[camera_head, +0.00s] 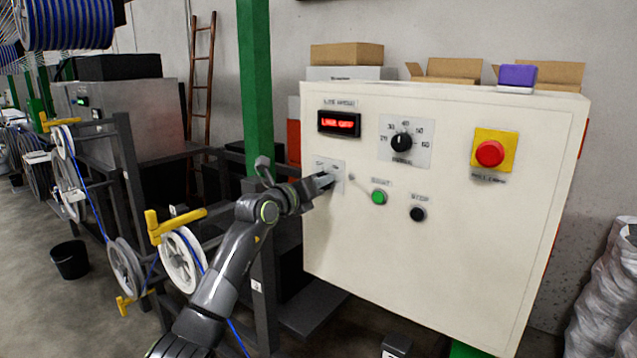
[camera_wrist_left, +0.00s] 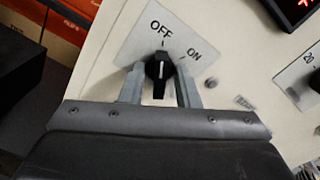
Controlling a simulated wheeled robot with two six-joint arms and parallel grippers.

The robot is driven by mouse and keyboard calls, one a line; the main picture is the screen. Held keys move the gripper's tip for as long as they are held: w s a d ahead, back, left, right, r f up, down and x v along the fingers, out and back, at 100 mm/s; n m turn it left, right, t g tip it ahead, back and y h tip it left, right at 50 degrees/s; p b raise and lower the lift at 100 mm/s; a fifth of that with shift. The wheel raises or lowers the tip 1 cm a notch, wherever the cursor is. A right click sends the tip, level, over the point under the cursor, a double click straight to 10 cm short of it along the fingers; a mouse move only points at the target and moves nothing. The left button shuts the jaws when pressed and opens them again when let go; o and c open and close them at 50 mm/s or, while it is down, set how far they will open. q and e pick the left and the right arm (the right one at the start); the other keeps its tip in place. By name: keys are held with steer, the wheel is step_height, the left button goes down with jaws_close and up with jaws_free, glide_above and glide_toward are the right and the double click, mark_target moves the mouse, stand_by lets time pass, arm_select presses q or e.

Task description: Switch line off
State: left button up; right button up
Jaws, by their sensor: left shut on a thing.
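The line switch is a black rotary knob (camera_wrist_left: 158,70) on a plate marked OFF and ON, seen in the left wrist view. Its white pointer line is toward the OFF mark. My left gripper (camera_wrist_left: 160,88) has a finger on each side of the knob and is shut on it. In the head view my left gripper (camera_head: 326,181) is at the switch plate (camera_head: 337,172) on the left side of the cream control panel (camera_head: 455,240), hiding the knob. The red display (camera_head: 339,123) above it appears to read LINE OFF. My right gripper is not in view.
The panel also carries a black dial (camera_head: 401,142), a green start button (camera_head: 379,197), a black stop button (camera_head: 417,214) and a red emergency button (camera_head: 489,153) on yellow. A green post (camera_head: 255,85) stands behind my left arm. Cable reels (camera_head: 182,260) are at the left.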

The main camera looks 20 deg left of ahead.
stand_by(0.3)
arm_select(q)
steer(key=o, duration=0.6)
steer(key=b+v, duration=0.7)
steer(key=v, duration=1)
steer(key=shift+s+a+b, duration=0.1)
steer(key=shift+s+b, duration=0.1)
steer(key=shift+b, duration=0.2)
